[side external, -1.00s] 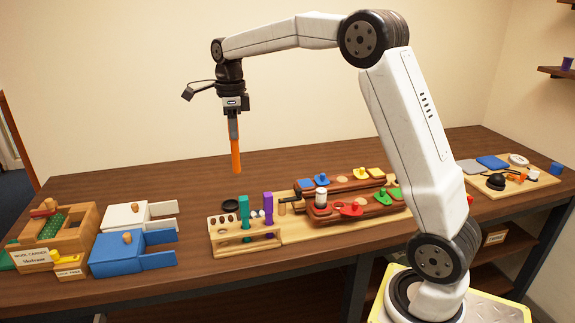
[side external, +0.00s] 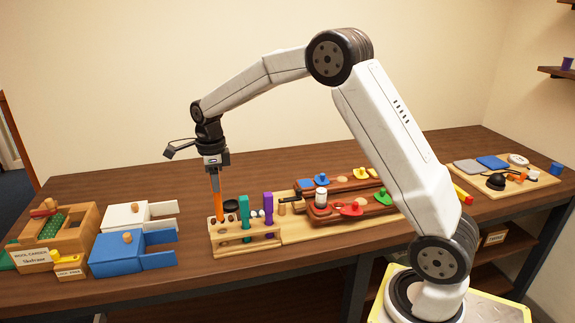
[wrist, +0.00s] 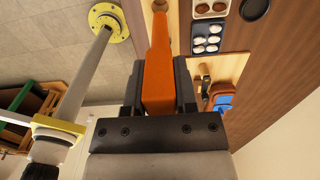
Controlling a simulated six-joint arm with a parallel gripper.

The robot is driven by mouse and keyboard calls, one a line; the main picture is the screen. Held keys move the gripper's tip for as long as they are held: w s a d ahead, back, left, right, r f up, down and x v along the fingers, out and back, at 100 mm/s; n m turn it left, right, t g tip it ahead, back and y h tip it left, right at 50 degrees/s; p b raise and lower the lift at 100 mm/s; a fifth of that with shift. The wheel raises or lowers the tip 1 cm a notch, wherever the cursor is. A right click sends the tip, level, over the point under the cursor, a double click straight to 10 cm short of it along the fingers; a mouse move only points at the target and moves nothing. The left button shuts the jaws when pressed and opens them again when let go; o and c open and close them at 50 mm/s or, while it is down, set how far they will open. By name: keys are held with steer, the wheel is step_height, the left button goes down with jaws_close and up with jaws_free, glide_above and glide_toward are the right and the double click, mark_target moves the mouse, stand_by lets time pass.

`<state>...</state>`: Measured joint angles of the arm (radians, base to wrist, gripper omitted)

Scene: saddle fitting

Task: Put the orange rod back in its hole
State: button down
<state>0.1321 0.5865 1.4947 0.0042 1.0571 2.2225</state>
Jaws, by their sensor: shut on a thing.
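My gripper (side external: 216,188) is shut on the orange rod (side external: 218,208), which hangs upright below it. In the wrist view the orange rod (wrist: 158,80) sits between the two fingers (wrist: 158,88). The light wooden rack (side external: 248,246) has a row of holes along its top. The rod's lower end is at the left part of the rack's top. I cannot tell whether it is in a hole or just above or behind one. A teal rod (side external: 244,214) and a purple rod (side external: 268,206) stand upright in the rack, right of the orange rod.
A blue box (side external: 118,258), a white box (side external: 124,215) and a brown wooden box (side external: 52,240) stand left of the rack. A board with coloured knobbed pieces (side external: 345,209) is to the right. The table behind is clear.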

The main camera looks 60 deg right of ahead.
mark_target(221, 220)
steer(key=shift+f, duration=0.5)
steer(key=shift+f, duration=3.95)
steer(key=shift+c, duration=1.6)
jaws_free()
steer(key=shift+r, duration=0.15)
steer(key=shift+r, duration=3.8)
